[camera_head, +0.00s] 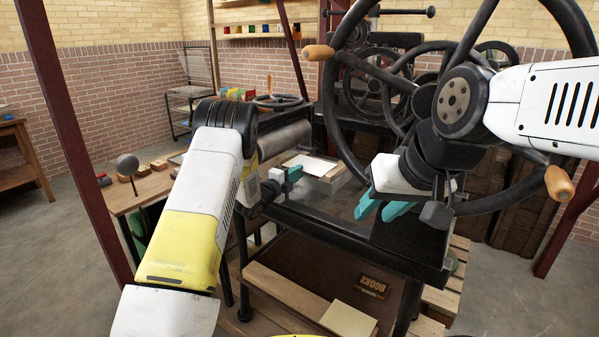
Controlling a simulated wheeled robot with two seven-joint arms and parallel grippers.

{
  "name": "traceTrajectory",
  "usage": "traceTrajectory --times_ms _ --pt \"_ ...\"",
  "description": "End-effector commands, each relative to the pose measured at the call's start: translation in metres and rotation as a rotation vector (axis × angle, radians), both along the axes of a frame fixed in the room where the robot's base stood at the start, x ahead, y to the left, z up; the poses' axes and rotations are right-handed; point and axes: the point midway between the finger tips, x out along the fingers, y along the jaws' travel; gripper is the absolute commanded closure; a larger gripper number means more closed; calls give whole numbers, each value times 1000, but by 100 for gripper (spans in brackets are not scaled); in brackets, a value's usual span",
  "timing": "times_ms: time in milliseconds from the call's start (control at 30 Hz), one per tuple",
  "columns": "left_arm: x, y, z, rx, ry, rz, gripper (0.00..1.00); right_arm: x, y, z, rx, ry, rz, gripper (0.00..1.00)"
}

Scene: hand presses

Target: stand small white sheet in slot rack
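A small white sheet (311,165) lies nearly flat on a pale block (326,182) at the press, near the middle of the view. My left gripper (292,173) is at the sheet's left edge, its teal fingertip close to it. Whether it touches or grips the sheet is too small to tell. My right gripper (382,208) hangs over the press bed, in front of the large wheel, with its two teal fingers apart and nothing between them. I cannot pick out the slot rack with certainty.
A large black handwheel (334,110) with wooden handles stands close around my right arm. A wooden table (122,200) at the left carries small blocks. Dark red posts (72,140) flank the press. A yellowish pad (349,320) lies on the low shelf below.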

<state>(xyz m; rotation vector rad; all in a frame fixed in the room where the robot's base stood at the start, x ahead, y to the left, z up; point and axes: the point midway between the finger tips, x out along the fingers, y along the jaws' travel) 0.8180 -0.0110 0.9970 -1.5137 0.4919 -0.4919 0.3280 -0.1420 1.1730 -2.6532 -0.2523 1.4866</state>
Motion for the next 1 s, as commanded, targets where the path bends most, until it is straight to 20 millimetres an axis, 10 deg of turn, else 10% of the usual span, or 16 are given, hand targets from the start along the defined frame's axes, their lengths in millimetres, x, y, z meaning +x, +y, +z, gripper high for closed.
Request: traceTrajectory --times_ms 1000 --pt "8 -6 14 0 -2 1 100 0 0 0 0 0 0 64"
